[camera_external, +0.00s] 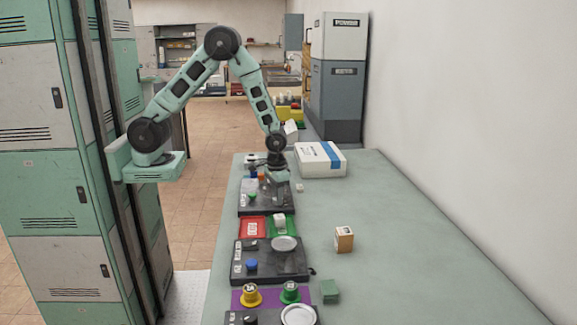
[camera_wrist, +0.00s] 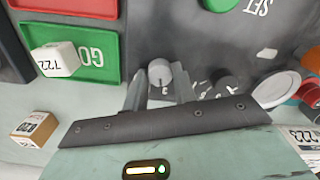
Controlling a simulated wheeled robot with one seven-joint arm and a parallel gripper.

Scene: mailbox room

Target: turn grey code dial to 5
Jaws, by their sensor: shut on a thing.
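The grey code dial (camera_wrist: 160,73) stands on a dark panel (camera_wrist: 160,25) in the wrist view. My gripper (camera_wrist: 161,90) has its two fingers on either side of the dial and is shut on it. I cannot read which number the dial points to. In the external view my gripper (camera_external: 279,190) reaches down to the far dark panel (camera_external: 255,207), and the dial is hidden there. A green SET button (camera_wrist: 218,3) is on the same panel.
Right of the dial are a dark knob (camera_wrist: 228,86) and a pale disc (camera_wrist: 277,88). A green GO tray (camera_wrist: 95,50) holds a white cube (camera_wrist: 55,60). A cardboard box (camera_external: 344,239) and a white box (camera_external: 320,160) stand on the table. The table's right side is mostly clear.

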